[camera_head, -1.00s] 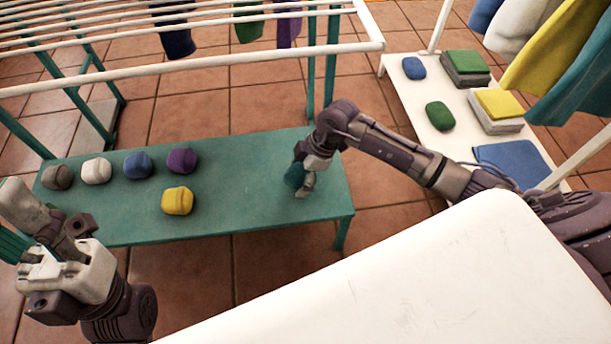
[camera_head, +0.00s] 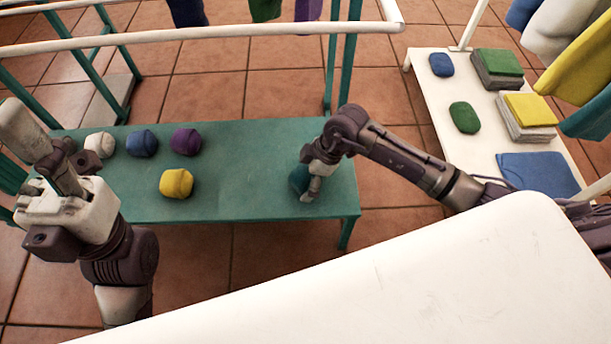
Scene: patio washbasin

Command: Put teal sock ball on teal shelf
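The teal sock ball (camera_head: 299,179) is at the right end of the teal shelf (camera_head: 240,150), low over its surface. My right gripper (camera_head: 310,188) comes down on it from the right, with a light fingertip against its near side. The gripper seems shut on the ball, and its fingers hide part of it. I cannot tell whether the ball touches the shelf. My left gripper (camera_head: 45,180) is at the left, in front of the shelf's left end. Its fingers point up and away, and I cannot tell whether they are apart.
White (camera_head: 100,145), blue (camera_head: 141,143), purple (camera_head: 186,141) and yellow (camera_head: 176,183) sock balls lie on the shelf's left half. A drying rack's white rail (camera_head: 200,33) runs above it. A white low shelf (camera_head: 440,90) with folded cloths stands at right. Shelf middle is clear.

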